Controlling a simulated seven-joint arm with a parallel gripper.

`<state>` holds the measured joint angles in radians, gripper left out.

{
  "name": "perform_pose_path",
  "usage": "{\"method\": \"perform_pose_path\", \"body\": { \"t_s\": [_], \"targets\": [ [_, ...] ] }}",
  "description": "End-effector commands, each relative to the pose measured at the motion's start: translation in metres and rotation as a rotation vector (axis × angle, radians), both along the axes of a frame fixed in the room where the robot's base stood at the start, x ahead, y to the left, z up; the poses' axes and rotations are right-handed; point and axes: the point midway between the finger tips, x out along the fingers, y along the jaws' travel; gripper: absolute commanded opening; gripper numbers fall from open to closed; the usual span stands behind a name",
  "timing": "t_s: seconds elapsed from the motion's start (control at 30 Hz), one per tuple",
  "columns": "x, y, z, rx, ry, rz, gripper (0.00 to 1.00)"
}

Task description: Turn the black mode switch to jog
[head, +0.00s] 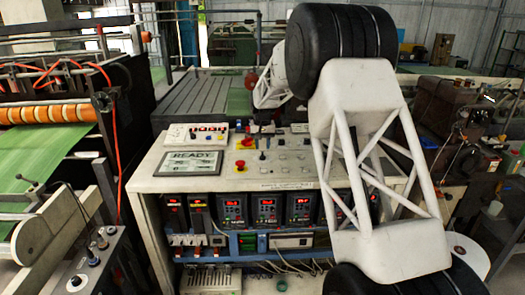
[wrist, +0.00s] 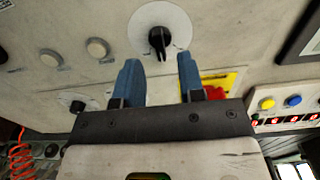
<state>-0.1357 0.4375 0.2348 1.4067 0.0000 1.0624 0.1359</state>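A black rotary switch knob (wrist: 158,40) sits on a round white plate (wrist: 177,25) at the top middle of the wrist view. Its narrow end points down in the picture, toward my gripper. I take it for the mode switch; I cannot read its position marks. My gripper (wrist: 158,61) is open and empty, its two blue fingers apart. In the wrist view the knob appears just beyond the fingertips, roughly centred between them; I cannot tell the remaining height. In the head view I cannot make out the knob or my fingers clearly on the console (head: 208,185).
A red button on a yellow plate (wrist: 232,80) lies right of my fingers. A smaller black knob (wrist: 77,104) and two pale buttons (wrist: 97,47) are at left. Yellow and blue buttons (wrist: 293,100) are at far right. A READY screen (head: 191,162) is on the console's left.

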Motion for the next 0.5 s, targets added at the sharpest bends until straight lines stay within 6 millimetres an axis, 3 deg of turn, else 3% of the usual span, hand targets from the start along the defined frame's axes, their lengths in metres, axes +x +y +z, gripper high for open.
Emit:
{"method": "perform_pose_path", "body": {
  "t_s": [0.2,0.5],
  "targets": [
    [0.0,0.0,0.029,0.0,-0.002,0.0,0.36],
    [0.0,0.0,0.042,0.0,0.0,0.0,0.36]
  ]
}}
